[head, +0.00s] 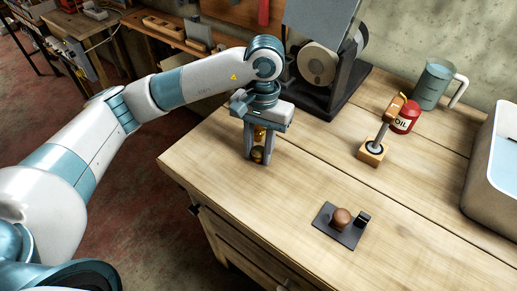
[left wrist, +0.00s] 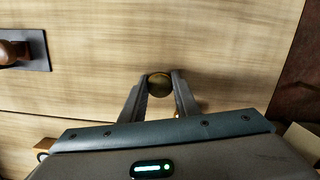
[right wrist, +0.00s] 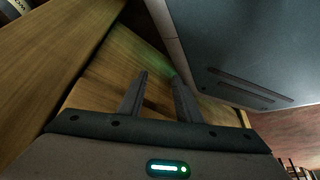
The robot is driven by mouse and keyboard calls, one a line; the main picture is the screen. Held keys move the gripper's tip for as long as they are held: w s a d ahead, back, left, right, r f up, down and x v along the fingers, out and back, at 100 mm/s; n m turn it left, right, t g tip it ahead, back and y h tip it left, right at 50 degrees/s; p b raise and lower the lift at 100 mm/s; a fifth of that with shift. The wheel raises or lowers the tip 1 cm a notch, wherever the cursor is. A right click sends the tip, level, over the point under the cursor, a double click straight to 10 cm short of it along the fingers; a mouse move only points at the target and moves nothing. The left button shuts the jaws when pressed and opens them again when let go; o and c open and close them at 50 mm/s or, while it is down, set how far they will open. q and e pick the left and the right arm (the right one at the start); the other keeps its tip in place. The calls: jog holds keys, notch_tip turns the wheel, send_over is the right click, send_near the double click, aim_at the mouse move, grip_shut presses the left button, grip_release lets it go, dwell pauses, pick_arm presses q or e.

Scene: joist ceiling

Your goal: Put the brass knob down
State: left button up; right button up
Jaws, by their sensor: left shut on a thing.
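The brass knob (head: 257,154) is between the fingertips of my left gripper (head: 256,159), low over the left part of the wooden workbench. In the left wrist view the round brass knob (left wrist: 159,85) sits between the two fingers, which are shut on it. I cannot tell whether it touches the bench top. My right gripper (right wrist: 158,76) shows only in the right wrist view, with its fingers apart and nothing between them.
A dark plate (head: 325,222) with a brown knob lies front centre on the bench (head: 290,185). Bare wood surrounds the left gripper.

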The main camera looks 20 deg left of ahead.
pick_arm(q)
jog(key=o, duration=1.1)
